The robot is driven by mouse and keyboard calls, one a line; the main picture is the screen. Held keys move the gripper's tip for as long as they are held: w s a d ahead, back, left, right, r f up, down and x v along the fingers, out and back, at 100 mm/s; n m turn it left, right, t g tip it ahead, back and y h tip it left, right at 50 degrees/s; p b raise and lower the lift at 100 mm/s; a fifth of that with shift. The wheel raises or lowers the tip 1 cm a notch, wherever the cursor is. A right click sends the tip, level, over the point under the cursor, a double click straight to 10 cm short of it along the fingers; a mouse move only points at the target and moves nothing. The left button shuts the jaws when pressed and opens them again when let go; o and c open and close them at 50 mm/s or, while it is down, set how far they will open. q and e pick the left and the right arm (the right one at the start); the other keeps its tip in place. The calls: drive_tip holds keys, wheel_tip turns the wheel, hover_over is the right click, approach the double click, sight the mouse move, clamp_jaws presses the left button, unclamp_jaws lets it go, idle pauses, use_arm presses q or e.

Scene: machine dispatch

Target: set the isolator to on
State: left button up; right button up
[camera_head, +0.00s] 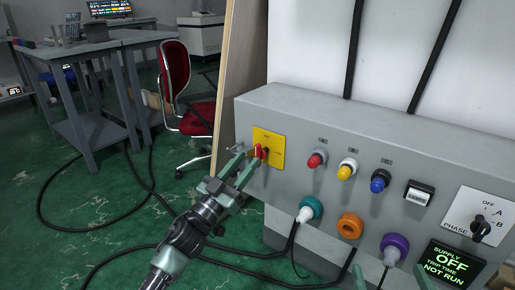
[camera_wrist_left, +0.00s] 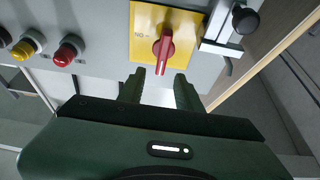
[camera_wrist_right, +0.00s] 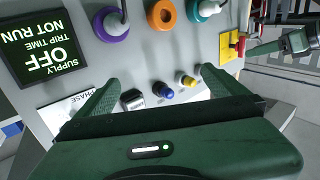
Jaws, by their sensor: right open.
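The isolator is a red rotary handle (camera_head: 260,152) on a yellow plate (camera_head: 271,140) at the left of the grey panel. In the left wrist view the red handle (camera_wrist_left: 165,48) stands near vertical, with the ON label to its left on the plate. My left gripper (camera_wrist_left: 160,88) is open and empty just short of the handle, its fingers either side of the handle's line. It also shows in the head view (camera_head: 242,168). My right gripper (camera_wrist_right: 160,82) is open and empty before the panel's lower right. Whether the left fingers touch the handle I cannot tell.
Red (camera_head: 317,160), yellow (camera_head: 347,169) and blue (camera_head: 379,181) buttons sit right of the isolator. A metal bracket with a black knob (camera_wrist_left: 246,19) is beside the plate.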

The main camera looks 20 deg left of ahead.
sight(256, 149)
use_arm(q)
drive_tip(key=x, duration=0.6)
drive_tip(key=shift+w+b, duration=0.1)
drive_tip(key=shift+b, duration=0.25)
clamp_jaws()
use_arm(e)
drive_tip(key=r+t, duration=0.1)
drive_tip(key=r+t+y, duration=0.1)
drive_tip(key=r, duration=0.1)
drive_tip(key=shift+s+a+r, duration=0.1)
drive_tip(key=shift+a+r, duration=0.1)
drive_tip(key=shift+r, duration=0.1)
